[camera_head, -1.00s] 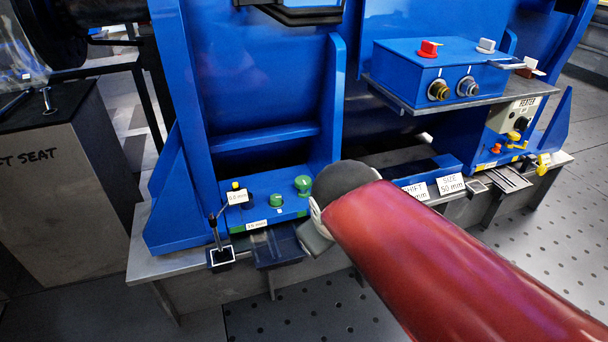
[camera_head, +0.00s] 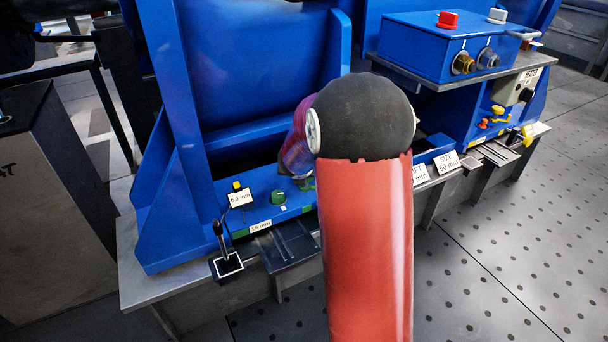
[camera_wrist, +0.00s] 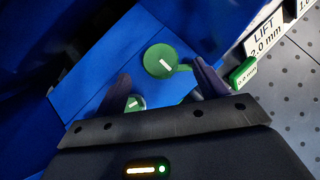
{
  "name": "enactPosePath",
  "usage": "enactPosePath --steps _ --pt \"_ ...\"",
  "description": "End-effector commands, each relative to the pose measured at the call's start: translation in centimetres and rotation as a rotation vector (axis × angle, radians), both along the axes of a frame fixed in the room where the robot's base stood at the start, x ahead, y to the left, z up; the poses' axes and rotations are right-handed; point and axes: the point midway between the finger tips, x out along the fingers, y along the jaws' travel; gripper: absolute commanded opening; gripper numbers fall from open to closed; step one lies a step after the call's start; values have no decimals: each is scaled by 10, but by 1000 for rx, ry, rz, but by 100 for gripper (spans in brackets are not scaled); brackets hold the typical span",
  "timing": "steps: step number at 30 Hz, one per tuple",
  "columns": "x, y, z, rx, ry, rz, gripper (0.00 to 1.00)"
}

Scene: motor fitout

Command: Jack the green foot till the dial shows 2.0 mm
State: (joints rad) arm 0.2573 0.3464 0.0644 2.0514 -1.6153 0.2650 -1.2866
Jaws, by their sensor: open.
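On the blue foot panel (camera_head: 255,210) in the head view, a green knob (camera_head: 278,197) stands beside a white readout tag (camera_head: 240,198) that appears to show 0.0 mm. In the wrist view, a large round green knob (camera_wrist: 160,61) with a white mark lies ahead of and between my fingertips. A second green knob (camera_wrist: 135,103) shows nearer, beside the left finger. My gripper (camera_wrist: 161,78) is open and empty. A small green-backed tag (camera_wrist: 243,73) reading 0.0 mm is right of the right finger. My arm hides the gripper's tips in the head view.
A LIFT 2.0 mm label (camera_wrist: 267,38) is at upper right in the wrist view. A black lever (camera_head: 224,250) stands at the panel's front left. A blue control box (camera_head: 440,45) sits on the shelf to the right. Perforated floor (camera_head: 500,240) is open at right.

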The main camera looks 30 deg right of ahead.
Motion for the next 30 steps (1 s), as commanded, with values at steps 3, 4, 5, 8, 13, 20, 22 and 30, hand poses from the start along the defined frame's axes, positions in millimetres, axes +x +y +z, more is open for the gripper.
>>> enactPosePath --steps 3,4,5,8,13,20,22,30 --pt "12 -8 -18 1 1 -1 72" --pt "15 -9 -21 1 1 -1 72" --pt "17 -11 -23 1 0 -2 72" --pt "24 -15 -30 1 -1 -3 72" --pt "29 -18 -34 2 -2 -3 72" --pt "29 -18 -34 2 -2 -3 70" --pt "29 -18 -34 2 -2 -3 61" --pt "29 -18 -34 1 -2 -4 27"
